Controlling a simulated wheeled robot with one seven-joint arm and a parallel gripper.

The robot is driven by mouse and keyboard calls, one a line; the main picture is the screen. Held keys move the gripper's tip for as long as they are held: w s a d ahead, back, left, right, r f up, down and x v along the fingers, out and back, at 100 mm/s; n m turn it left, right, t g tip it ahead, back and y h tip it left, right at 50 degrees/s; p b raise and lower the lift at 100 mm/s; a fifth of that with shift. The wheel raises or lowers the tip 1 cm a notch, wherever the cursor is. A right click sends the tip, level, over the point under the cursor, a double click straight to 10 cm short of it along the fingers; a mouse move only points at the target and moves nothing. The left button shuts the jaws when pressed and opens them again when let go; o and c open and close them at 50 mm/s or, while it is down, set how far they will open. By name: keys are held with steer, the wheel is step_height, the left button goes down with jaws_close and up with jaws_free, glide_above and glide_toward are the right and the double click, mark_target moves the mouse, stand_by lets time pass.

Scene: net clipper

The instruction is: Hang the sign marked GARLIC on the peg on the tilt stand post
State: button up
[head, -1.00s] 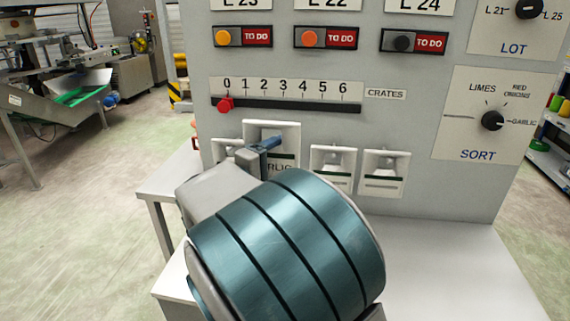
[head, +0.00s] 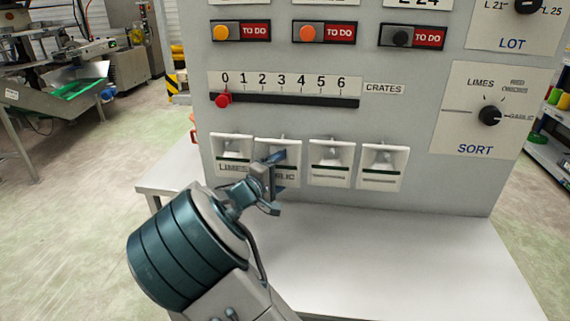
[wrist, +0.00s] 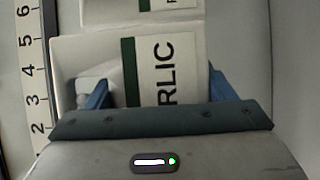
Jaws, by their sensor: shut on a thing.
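The GARLIC sign (head: 292,164) is a white card with a dark green stripe, second from the left in a row on the grey panel. My gripper (head: 276,173) is in front of it with its blue fingers at the card. In the wrist view the sign (wrist: 178,65) lies between the fingers (wrist: 160,92), with only "RLIC" readable. My gripper is shut on the sign. The sign lines up with its neighbours; whether it bears on a peg there is hidden. I cannot make out the tilt stand post or its peg.
The LIMES sign (head: 232,150) hangs close on the left, and two more signs (head: 331,165) (head: 383,168) hang on the right. Above are a crates slider (head: 290,101) and TO DO switches. The white tabletop (head: 400,255) below is clear.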

steer(key=w, duration=0.3)
steer(key=shift+w+d+f, duration=0.3)
steer(key=shift+d+f, duration=0.05)
steer(key=shift+f, duration=0.05)
steer(key=shift+f, duration=0.25)
steer(key=o, duration=1.3)
steer(key=shift+r, duration=0.1)
steer(key=shift+r+p, duration=0.15)
steer(key=shift+p, duration=0.35)
